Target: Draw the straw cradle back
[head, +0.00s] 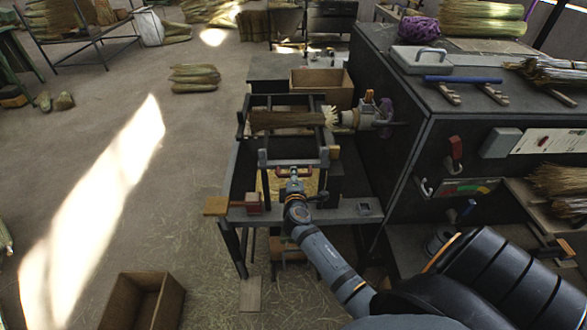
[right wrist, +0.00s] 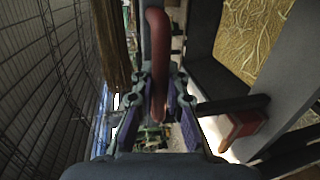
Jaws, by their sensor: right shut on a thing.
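The straw cradle (head: 262,158) is a dark metal frame on the workbench at the centre of the head view. A brown straw bundle (head: 285,120) lies across it, its pale frayed end at the right beside a grey chuck-like part (head: 362,118). My right gripper (head: 294,178) is at the cradle's near side, shut on its red handle (head: 280,171). In the right wrist view the red handle (right wrist: 157,50) runs between the fingers of the right gripper (right wrist: 160,95). The straw bundle (right wrist: 112,45) hangs at the upper left there. My left gripper is not in view.
A red block (head: 253,202) with a wooden piece sits at the bench's near left corner. A dark cabinet (head: 405,130) stands close on the right. A wooden box (head: 322,84) is behind the cradle, and another wooden box (head: 143,300) is on the floor. The floor at left is mostly open.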

